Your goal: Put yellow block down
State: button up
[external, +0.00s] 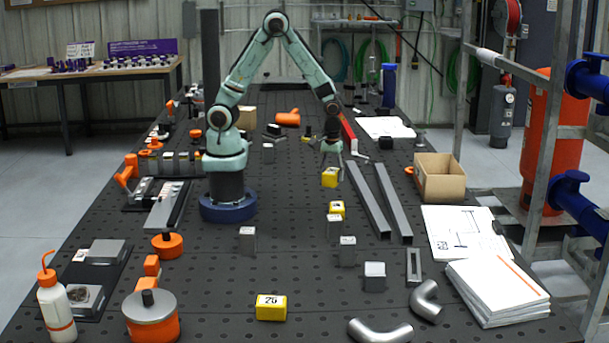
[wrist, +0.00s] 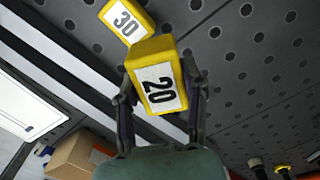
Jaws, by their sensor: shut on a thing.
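My gripper (external: 331,163) is shut on a yellow block (external: 330,178), which appears raised over the table. In the wrist view the held yellow block (wrist: 158,75) has a white label reading 20 and sits between both fingers. A second yellow block (external: 337,210) stands close by, nearer the camera; in the wrist view this second block (wrist: 127,20) is labelled 30 and partly covered by the held one. A third yellow block (external: 271,308) with a numbered label rests at the table's front. I cannot tell whether the held block touches the second block.
Two long grey bars (external: 383,205) lie just right of the held block. Several small metal blocks (external: 347,251) stand nearer the camera. A cardboard box (external: 440,178) and papers (external: 497,290) are at the right. The dark perforated table (external: 290,215) is clear left of the held block.

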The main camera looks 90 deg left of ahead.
aim_at(318, 192)
jog(key=s+a+n, duration=0.3)
jog(key=a+n, duration=0.2)
jog(key=a, duration=0.8)
notch_tip(318, 192, down, 8)
jog(key=shift+a+f, duration=0.15)
jog(key=shift+f, duration=0.15)
jog(key=o, duration=1.2)
notch_tip(318, 192, up, 12)
jog(key=s+d+r+m, duration=0.3)
jog(key=s+r+m, duration=0.1)
jog(key=m, duration=0.1)
jog(key=s+d+r+m, duration=0.4)
jog(key=s+m, duration=0.1)
jog(key=m, duration=0.1)
jog(key=s+d+r+m, duration=0.3)
jog(key=s+r+m, duration=0.1)
jog(key=s+m, duration=0.1)
jog(key=shift+s+d+m+y, duration=0.2)
jog(key=shift+m+y, duration=0.1)
jog(key=shift+y, duration=0.1)
